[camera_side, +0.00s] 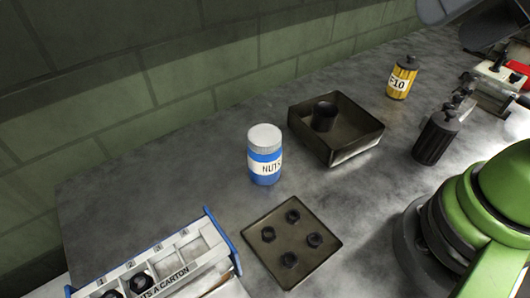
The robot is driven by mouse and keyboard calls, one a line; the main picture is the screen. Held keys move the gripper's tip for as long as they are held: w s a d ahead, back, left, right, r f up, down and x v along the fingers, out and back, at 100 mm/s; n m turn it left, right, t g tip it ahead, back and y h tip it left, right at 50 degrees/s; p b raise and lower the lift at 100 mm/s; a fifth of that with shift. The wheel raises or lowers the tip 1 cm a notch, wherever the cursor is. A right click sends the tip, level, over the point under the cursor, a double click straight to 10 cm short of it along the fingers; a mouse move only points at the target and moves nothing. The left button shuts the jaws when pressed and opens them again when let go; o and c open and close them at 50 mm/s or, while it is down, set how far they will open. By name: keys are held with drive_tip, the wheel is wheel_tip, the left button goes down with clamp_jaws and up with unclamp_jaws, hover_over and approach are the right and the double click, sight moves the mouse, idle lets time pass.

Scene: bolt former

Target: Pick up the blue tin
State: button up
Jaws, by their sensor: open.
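The blue tin (265,155) stands upright on the grey worktop near the middle of the side view. It has a pale grey lid and a white label band reading "NUTS", its last letter near the edge. Nothing touches the tin. My gripper cannot be made out in this view; only grey and dark parts cut off at the top right corner show there, and I cannot tell what they are.
An open dark box (355,150) holding a black cup is right of the tin. A plate (275,270) with several black nuts lies in front. A labelled carton rack (195,240) is front left. A yellow tin (401,78) and dark canister (434,140) stand right.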

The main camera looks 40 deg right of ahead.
drive_tip(key=shift+o, duration=0.6)
drive_tip(key=shift+w, duration=0.1)
drive_tip(key=n+g+h, duration=0.2)
drive_tip(key=n+g, duration=0.5)
hover_over(268, 138)
wheel_tip(268, 138, down, 16)
wheel_tip(268, 138, down, 5)
drive_tip(key=shift+r, duration=0.2)
drive_tip(key=f, duration=0.3)
drive_tip(key=w+f, duration=0.1)
drive_tip(key=f, duration=0.1)
drive_tip(key=shift+f, duration=0.35)
